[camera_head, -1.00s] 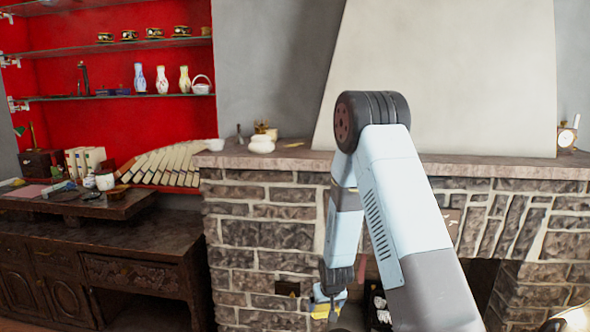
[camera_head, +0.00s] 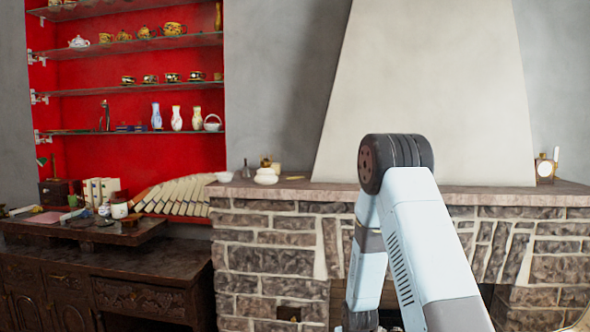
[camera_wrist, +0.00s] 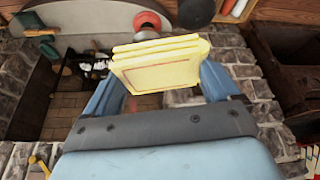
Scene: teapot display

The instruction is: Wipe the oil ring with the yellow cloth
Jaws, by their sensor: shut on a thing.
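The yellow cloth (camera_wrist: 160,62) is a folded, thick pad in the wrist view. My gripper (camera_wrist: 158,80) is shut on it, with a blue finger on each side of the cloth. The cloth is held in the air, and I see no surface touching it. In the head view my gripper and the cloth are below the bottom edge of the picture. I cannot make out the oil ring in either view.
A stone fireplace (camera_head: 265,260) with a mantel (camera_head: 290,190) fills the head view's middle. A dark carved cabinet (camera_head: 140,298) with small items on its top stands left, below red-backed glass shelves (camera_head: 140,88). A red round object (camera_wrist: 147,22) lies beyond the cloth.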

